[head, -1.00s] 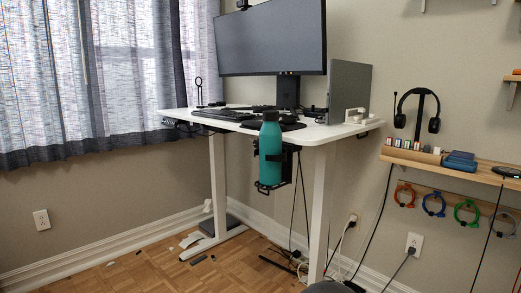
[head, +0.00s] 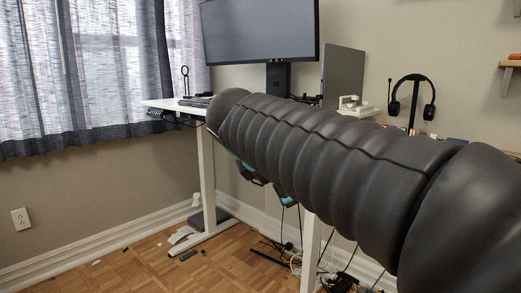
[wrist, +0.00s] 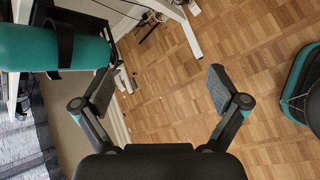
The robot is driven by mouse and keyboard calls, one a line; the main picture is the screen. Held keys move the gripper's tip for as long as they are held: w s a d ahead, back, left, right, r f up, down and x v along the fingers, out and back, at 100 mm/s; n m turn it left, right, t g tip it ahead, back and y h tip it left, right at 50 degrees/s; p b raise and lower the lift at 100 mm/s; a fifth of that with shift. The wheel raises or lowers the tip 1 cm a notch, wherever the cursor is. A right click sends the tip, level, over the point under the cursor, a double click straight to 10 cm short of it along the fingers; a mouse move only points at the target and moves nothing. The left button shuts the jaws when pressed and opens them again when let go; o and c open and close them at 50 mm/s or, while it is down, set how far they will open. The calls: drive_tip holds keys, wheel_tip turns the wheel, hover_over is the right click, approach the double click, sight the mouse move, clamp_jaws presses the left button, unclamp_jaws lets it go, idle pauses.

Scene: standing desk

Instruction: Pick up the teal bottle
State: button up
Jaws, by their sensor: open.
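The teal bottle (wrist: 28,47) lies across the upper left of the wrist view, with a black holder band (wrist: 66,40) around it. The bottle is outside the gap, up and left of the left finger in the wrist view. I cannot tell the distance between them.
The white desk (head: 160,104) carries a monitor (head: 262,32) and a laptop stand panel (head: 343,76). A white desk leg (head: 207,170) stands on the wood floor. Cables (head: 290,258) lie below. A headset (head: 411,95) hangs at the right.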

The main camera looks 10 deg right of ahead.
drive_tip(key=w+a+r+n+t+h+b, duration=0.1)
drive_tip(key=w+a+r+n+t+h, duration=0.25)
drive_tip(key=w+a+r+n, duration=0.6)
drive_tip(key=d+r+b+x, duration=0.1)
drive_tip(key=x, duration=1.3)
drive_tip(key=shift+d+r+g+b, duration=0.25)
drive_tip(key=shift+d+g+b, duration=0.1)
drive_tip(key=shift+d+g, duration=0.1)
drive_tip(key=shift+s+m+h, duration=0.15)
drive_tip(key=shift+m+h, duration=0.1)
drive_tip(key=shift+c, duration=0.3)
drive_tip(key=c, duration=1.6)
drive_tip(key=shift+r, duration=0.1)
clamp_jaws()
drive_tip(key=shift+r, duration=0.1)
